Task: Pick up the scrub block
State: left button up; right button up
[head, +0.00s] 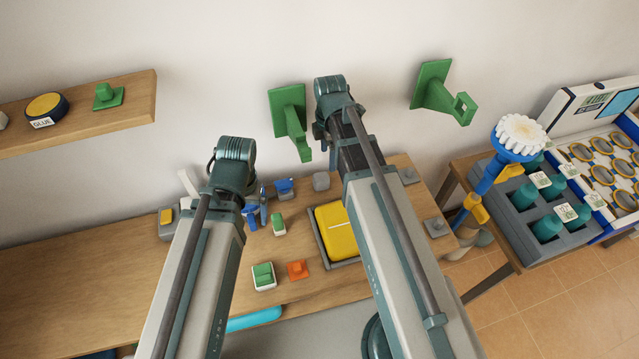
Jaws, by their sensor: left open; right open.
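No label names the scrub block, so I cannot tell for sure which object it is. A small white block with a green top (263,276) sits on the wooden bench between my two arms. A similar smaller green and white block (278,225) stands behind it. A yellow block-like object (338,230) lies in a grey tray (322,242), partly covered by my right arm. Both my arms reach over the bench from the bottom edge. I see nothing held.
An orange block (297,270), a blue piece (285,187) and a grey block (321,181) share the wooden bench (110,270). Green brackets (288,110) jut from the wall. A shelf (120,112) hangs at left. A side table at right bears a grey rack (520,226). Bench left is mostly bare.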

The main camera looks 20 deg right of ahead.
aim_at(322, 176)
pick_arm(q)
notch_tip(322, 176, down, 7)
jog(key=b, duration=0.6)
pick_arm(e)
notch_tip(322, 176, down, 7)
jog(key=shift+f, duration=0.1)
pick_arm(q)
notch_tip(322, 176, down, 5)
jog(key=b, duration=0.4)
jog(key=shift+r+b, duration=0.2)
jog(key=shift+b, duration=0.1)
pick_arm(e)
jog(key=f, duration=0.1)
jog(key=a+f, duration=0.1)
jog(key=f, duration=0.2)
jog(key=shift+w+a+f, duration=0.2)
jog(key=shift+w, duration=0.1)
pick_arm(q)
jog(key=shift+f+b, duration=0.35)
pick_arm(e)
jog(key=shift+f, duration=0.4)
jog(key=shift+r, duration=0.1)
pick_arm(q)
jog(key=shift+r, duration=0.1)
pick_arm(e)
grip_shut()
